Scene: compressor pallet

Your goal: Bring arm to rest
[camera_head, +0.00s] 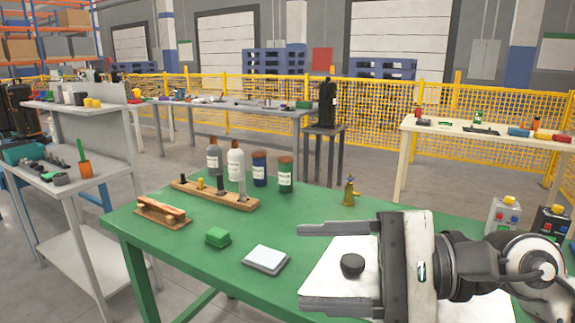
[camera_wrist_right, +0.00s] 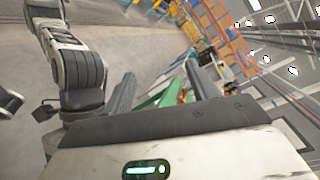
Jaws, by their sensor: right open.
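My right gripper (camera_head: 318,265) is in the head view at the lower right, above the green table (camera_head: 330,205). Its two fingers point left and stand wide apart, with nothing held between them. A black round knob-like part (camera_head: 352,264) on a white sheet (camera_head: 325,280) shows behind and below the gap. In the right wrist view the open fingers (camera_wrist_right: 160,90) frame a slice of the green table, and an arm link of mine shows at the left. My left gripper is not in the head view.
The green table bears a wooden holder (camera_head: 240,202), several bottles (camera_head: 236,165), a green block (camera_head: 218,237), a grey-white pad (camera_head: 266,259) and a small brass part (camera_head: 349,191). Two button boxes (camera_head: 503,214) stand at the right. A grey shelf cart (camera_head: 75,190) is at the left.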

